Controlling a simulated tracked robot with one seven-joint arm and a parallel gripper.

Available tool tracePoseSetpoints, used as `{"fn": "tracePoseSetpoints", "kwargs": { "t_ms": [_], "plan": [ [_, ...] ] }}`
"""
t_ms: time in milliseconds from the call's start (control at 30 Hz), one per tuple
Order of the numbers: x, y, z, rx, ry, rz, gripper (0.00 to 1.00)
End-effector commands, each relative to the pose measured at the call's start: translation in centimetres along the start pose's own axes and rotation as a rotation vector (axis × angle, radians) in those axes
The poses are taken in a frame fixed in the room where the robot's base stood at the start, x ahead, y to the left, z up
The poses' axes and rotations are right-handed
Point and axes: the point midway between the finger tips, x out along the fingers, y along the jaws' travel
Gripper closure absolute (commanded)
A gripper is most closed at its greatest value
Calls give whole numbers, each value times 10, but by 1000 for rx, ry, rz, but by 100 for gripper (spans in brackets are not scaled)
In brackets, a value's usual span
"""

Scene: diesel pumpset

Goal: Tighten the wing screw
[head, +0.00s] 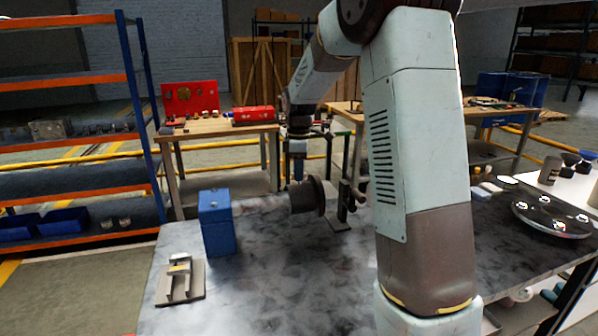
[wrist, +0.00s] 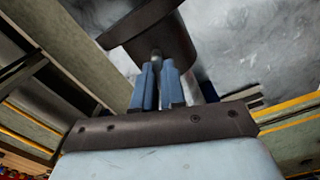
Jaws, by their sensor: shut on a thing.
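My gripper (wrist: 157,72) has its two blue fingers close together in the wrist view. They are shut on a small grey stem, seemingly the wing screw (wrist: 156,54), at the edge of a dark round housing (wrist: 165,30). The fingers hide most of the screw, so I cannot tell how far in it sits. In the head view the dark housing (head: 308,197) stands above the grey mottled table, and my gripper (head: 298,180) points down at its top. The screw itself is too small to make out there.
A blue box (head: 217,225) and a small metal fixture (head: 180,280) stand on the table's left side. A dark upright bracket (head: 343,205) is close right of the housing. A round tray (head: 552,216) lies far right. The table's front middle is clear.

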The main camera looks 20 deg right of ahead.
Motion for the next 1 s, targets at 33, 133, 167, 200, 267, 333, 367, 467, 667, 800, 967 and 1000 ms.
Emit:
{"fn": "tracePoseSetpoints", "kwargs": {
  "t_ms": [33, 133, 167, 200, 267, 333, 367, 467, 667, 800, 967, 1000],
  "plan": [
    [0, 0, 0, 0, 0, 2, 100],
    [0, 1, 0, 1, 0, 2, 100],
    [0, 1, 0, 1, 0, 2, 100],
    [0, 1, 0, 3, 0, 2, 100],
    [-1, 1, 0, 9, 0, 2, 100],
    [-1, 1, 0, 22, 1, 2, 100],
    [-1, 1, 0, 30, 1, 2, 100],
    [-1, 1, 0, 68, 1, 3, 100],
    [-1, 1, 0, 200, 1, 3, 100],
    [-1, 1, 0, 327, 1, 3, 100],
    [-1, 1, 0, 480, 1, 3, 100],
    [-1, 1, 0, 518, 1, 3, 100]
  ]
}}
